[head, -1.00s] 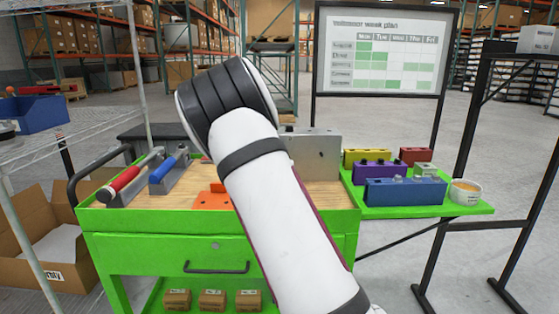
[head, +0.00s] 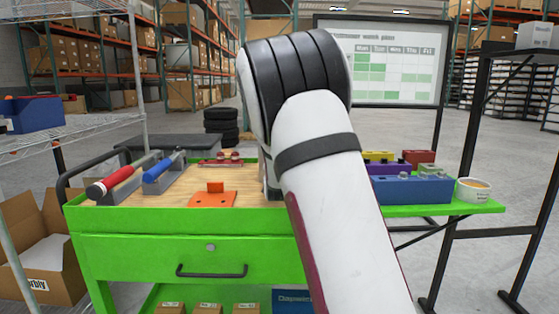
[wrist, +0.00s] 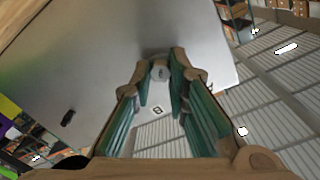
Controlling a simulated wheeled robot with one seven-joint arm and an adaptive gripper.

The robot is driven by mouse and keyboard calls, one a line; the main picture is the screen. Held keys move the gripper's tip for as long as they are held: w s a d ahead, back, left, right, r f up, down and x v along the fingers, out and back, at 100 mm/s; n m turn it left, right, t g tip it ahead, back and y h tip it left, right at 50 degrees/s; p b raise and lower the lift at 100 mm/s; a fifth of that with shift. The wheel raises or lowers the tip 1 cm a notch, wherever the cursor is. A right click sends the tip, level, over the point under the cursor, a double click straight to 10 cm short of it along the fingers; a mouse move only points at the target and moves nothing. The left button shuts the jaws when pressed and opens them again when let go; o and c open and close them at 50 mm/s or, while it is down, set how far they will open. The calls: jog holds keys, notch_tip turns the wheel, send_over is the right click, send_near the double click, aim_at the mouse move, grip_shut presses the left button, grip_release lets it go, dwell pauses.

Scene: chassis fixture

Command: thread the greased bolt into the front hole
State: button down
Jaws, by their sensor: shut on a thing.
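My gripper (wrist: 163,84) shows in the wrist view, its teal-padded fingers closed around a small pale grey bolt (wrist: 160,71) at their tips. The bolt's tip and any grease on it cannot be made out. The grey metal chassis fixture (wrist: 85,65) fills much of the wrist view beyond the fingers. A dark opening or fitting (wrist: 68,118) shows on its face, left of the fingers. I cannot tell whether the bolt touches the fixture or which hole is in front of it. In the head view my arm hides the gripper and most of the fixture.
The fixture stands on a green cart (head: 150,220) with a wooden top. Red (head: 115,183) and blue (head: 160,167) handled tools and an orange bracket (head: 213,197) lie left of my arm. Coloured blocks (head: 410,188) and a white cup (head: 473,190) sit on the right side shelf.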

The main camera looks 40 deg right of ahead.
jog(key=shift+d+r, duration=0.15)
jog(key=m+b, duration=0.7)
jog(key=b, duration=0.1)
jog(key=c, duration=1.5)
grip_release()
jog(key=shift+w, duration=0.1)
jog(key=shift+o, duration=0.2)
